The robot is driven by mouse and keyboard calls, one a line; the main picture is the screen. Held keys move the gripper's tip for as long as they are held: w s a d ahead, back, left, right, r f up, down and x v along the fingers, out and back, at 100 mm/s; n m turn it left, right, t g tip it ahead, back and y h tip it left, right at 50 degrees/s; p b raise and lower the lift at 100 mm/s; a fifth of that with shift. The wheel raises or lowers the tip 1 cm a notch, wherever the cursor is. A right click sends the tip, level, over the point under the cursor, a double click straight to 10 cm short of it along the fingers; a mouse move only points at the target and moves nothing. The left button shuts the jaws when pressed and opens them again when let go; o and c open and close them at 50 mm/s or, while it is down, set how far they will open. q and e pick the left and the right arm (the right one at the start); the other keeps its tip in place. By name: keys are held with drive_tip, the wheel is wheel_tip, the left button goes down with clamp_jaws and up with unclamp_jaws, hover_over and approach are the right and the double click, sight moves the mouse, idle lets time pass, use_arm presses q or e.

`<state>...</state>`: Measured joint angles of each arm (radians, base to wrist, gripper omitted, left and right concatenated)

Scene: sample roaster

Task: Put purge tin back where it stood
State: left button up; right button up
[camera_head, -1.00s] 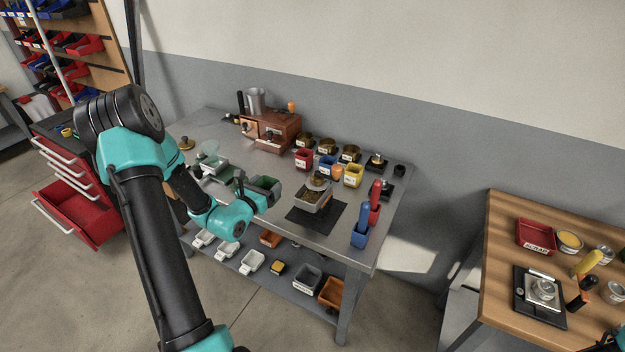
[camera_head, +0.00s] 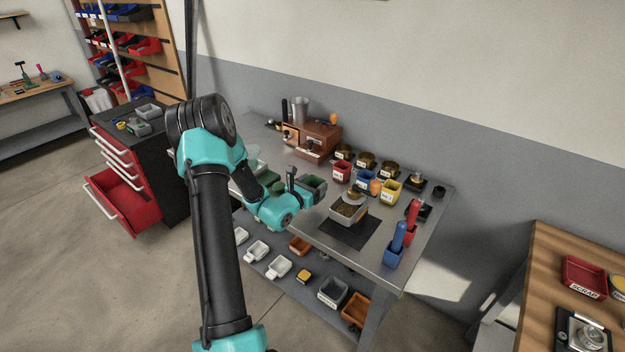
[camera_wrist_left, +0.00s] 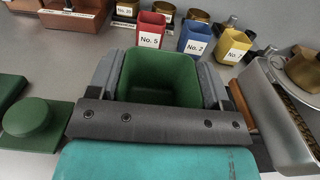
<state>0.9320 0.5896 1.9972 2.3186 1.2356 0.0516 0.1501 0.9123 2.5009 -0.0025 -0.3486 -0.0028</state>
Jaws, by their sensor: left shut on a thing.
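The purge tin appears to be the open, square-mouthed tin with a green inside (camera_wrist_left: 160,78) in the left wrist view. My left gripper (camera_wrist_left: 158,92) is shut on it, with a grey finger on each side. In the head view the tin (camera_head: 313,184) is upright at the middle of the steel table, left of the tray of beans. The left gripper (camera_head: 298,194) reaches it from the left. I cannot tell whether the tin touches the table. It looks empty. My right gripper is out of view.
The bean tray (camera_head: 348,214) stands on a dark mat (camera_head: 345,234) close to the right of the tin. Red (camera_head: 342,172), blue (camera_head: 366,180) and yellow (camera_head: 391,192) numbered cups stand behind. A green block with a round knob (camera_wrist_left: 32,122) is to the left. A brown roaster (camera_head: 313,140) stands farther back.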

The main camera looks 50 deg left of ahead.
use_arm(q)
drive_tip(key=w+a, duration=0.3)
drive_tip(key=a, duration=0.1)
drive_tip(key=w+a+f, duration=0.1)
drive_tip(key=w+a, duration=0.1)
drive_tip(key=shift+w+a, duration=0.25)
drive_tip(key=shift+w, duration=0.1)
drive_tip(key=shift+w+a, duration=0.15)
drive_tip(key=shift+a, duration=0.05)
drive_tip(key=shift+w+a+f, duration=0.15)
drive_tip(key=shift+f, duration=1.55)
drive_tip(key=shift+f, duration=0.2)
drive_tip(key=o, duration=1)
drive_tip(key=shift+r, duration=0.15)
drive_tip(key=shift+s, duration=0.2)
drive_tip(key=s, duration=0.3)
drive_tip(key=s+d, duration=0.1)
drive_tip(key=s, duration=0.3)
drive_tip(key=s+d, duration=0.1)
drive_tip(key=s, duration=0.3)
drive_tip(key=shift+s, duration=0.25)
